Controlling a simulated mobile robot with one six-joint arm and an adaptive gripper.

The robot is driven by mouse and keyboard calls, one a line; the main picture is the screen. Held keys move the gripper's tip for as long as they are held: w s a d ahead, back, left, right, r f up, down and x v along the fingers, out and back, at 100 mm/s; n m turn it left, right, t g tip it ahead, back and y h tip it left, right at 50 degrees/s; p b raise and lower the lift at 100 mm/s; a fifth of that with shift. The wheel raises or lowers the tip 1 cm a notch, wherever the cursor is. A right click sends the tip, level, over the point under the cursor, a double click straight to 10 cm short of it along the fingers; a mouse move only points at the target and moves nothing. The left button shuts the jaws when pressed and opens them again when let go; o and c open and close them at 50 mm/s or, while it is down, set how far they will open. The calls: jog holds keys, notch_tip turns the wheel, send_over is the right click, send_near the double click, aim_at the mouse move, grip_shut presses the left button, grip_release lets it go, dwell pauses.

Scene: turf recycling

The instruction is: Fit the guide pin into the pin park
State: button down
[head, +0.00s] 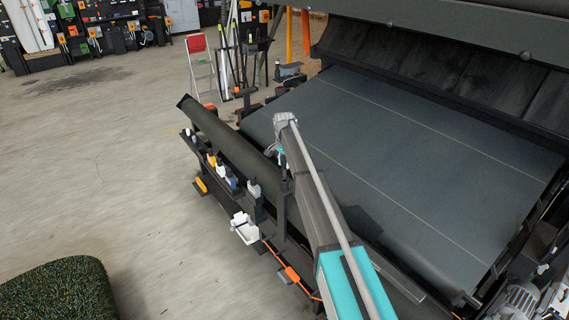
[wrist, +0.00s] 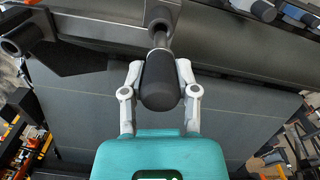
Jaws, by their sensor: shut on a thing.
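The guide pin (wrist: 161,82) shows in the wrist view as a thick black grip with a grey metal shaft running up the picture. My gripper (wrist: 160,70) is shut on the black grip, one grey finger on each side. The shaft's far end meets a black collar (wrist: 162,13) at the top edge; I cannot tell if it is inside or in front of it. An open black tube end (wrist: 19,36) shows at upper left; I cannot tell which of these is the pin park. In the head view my arm hides most of my gripper and the pin.
A wide dark belt (head: 400,150) fills the right of the head view. A dark roller (head: 225,132) runs along its near side, with a rail of small coloured holders (head: 229,178) and a white tray (head: 244,228). A turf roll (head: 60,290) lies lower left. The concrete floor at left is open.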

aim_at(285, 173)
jog(key=shift+f+b, duration=3)
jog(key=shift+f, duration=0.05)
dwell(0.5)
jog(key=shift+c, duration=1.4)
grip_release()
jog(key=shift+r, duration=0.15)
notch_tip(285, 173, up, 12)
jog(key=p, duration=1.2)
jog(key=s+d, duration=1)
jog(key=d, duration=0.2)
jog(key=shift+f, duration=0.2)
jog(key=shift+d, duration=0.1)
